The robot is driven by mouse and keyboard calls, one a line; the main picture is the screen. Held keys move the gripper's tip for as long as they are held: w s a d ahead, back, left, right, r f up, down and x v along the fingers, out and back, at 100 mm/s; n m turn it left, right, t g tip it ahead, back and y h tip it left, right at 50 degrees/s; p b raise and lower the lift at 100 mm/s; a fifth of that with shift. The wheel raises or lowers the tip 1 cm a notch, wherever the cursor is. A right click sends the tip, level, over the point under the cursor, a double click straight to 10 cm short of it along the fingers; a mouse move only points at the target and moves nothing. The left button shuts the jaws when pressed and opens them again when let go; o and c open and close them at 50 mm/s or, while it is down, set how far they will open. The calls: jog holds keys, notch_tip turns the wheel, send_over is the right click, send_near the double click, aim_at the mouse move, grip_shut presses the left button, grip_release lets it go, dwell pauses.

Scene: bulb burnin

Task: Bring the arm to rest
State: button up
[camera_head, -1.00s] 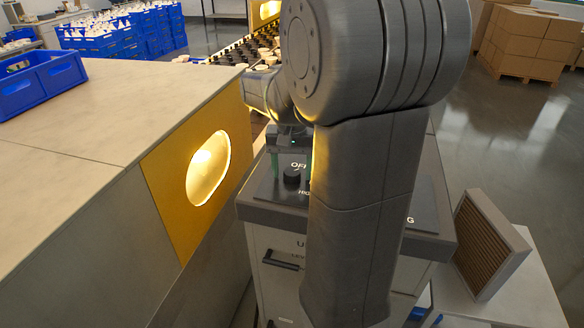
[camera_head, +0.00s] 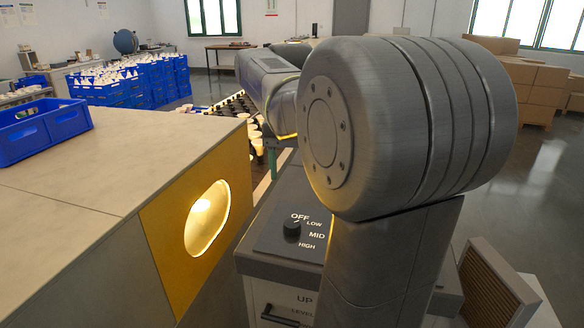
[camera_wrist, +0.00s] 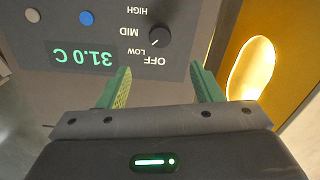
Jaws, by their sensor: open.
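My gripper (camera_wrist: 162,88) shows in the wrist view with its two green fingers apart and nothing between them. It is above the grey control panel (camera_wrist: 185,30), clear of the black knob (camera_wrist: 158,37), whose pointer is near OFF and LOW. The panel also carries a green display reading 31.0 C (camera_wrist: 84,55) and a blue button (camera_wrist: 86,18). In the head view the knob (camera_head: 292,229) stands on the panel beside the words OFF, LOW, MID and HIGH. My arm covers the right part of the panel there, and most of my gripper is hidden behind it.
A counter (camera_head: 60,200) with a yellow end panel and a lit oval window (camera_head: 207,218) stands close on the left. A blue crate (camera_head: 40,130) sits on it. A conveyor with bulbs (camera_head: 240,108) runs behind. Stacked boxes (camera_head: 535,85) stand at the back right, with open floor before them.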

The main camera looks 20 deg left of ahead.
aim_at(292, 224)
jog(key=shift+f, duration=0.1)
dwell(0.4)
notch_tip(292, 224, down, 14)
jog(key=shift+r, duration=0.2)
jog(key=shift+r, duration=0.1)
dwell(0.5)
jog(key=shift+f, duration=0.25)
jog(key=n+b, duration=0.1)
jog(key=n, duration=0.3)
jog(key=shift+r, duration=0.1)
jog(key=n+b, duration=0.2)
jog(key=n, duration=0.2)
notch_tip(292, 224, up, 14)
jog(key=n, duration=0.1)
jog(key=shift+f, duration=0.2)
dwell(1.4)
jog(key=shift+d, duration=0.1)
